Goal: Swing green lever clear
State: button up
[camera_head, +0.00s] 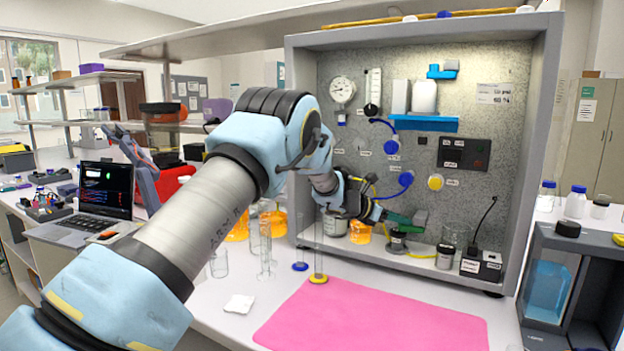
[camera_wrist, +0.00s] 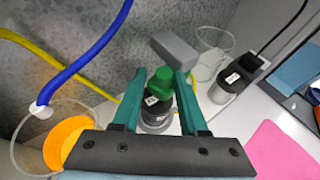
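The green lever part (camera_wrist: 160,80) shows in the wrist view as a bright green knob with a small white label, above a dark round base. A grey block (camera_wrist: 175,50) sits just beyond it. My gripper (camera_wrist: 160,73) has its two teal fingers apart, one on each side of the green knob. I cannot tell whether either finger touches it. In the head view my gripper (camera_head: 396,217) is low at the front of the rig, over a dark round fitting (camera_head: 397,240). Fingers and lever are both green there and hard to separate.
The rig's grey cabinet (camera_head: 545,130) encloses the space. A blue tube (camera_wrist: 88,62) and a yellow tube (camera_wrist: 45,55) run left of my gripper. A dark-capped jar (camera_wrist: 228,82) stands at right. Glass cylinders and a pink mat (camera_head: 370,318) lie in front.

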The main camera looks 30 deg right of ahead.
jog(key=shift+w+d+r+m+g+p, duration=0.15)
jog(key=shift+m+g+p, duration=0.25)
jog(key=shift+p, duration=0.7)
jog(key=shift+w+d+r+m+g+p, duration=0.1)
jog(key=shift+w+m+g+p, duration=0.2)
jog(key=shift+p, duration=0.75)
jog(key=w+a+r+n+t+b, duration=0.3)
jog(key=w+a+n, duration=0.3)
jog(key=a, duration=0.4)
jog(key=w+a+r+n+t+b, duration=0.3)
jog(key=w+a+n, duration=0.3)
jog(key=a, duration=0.5)
jog(key=shift+w+r+t+y, duration=0.25)
jog(key=shift+r+t+y, duration=0.05)
jog(key=shift+r, duration=0.05)
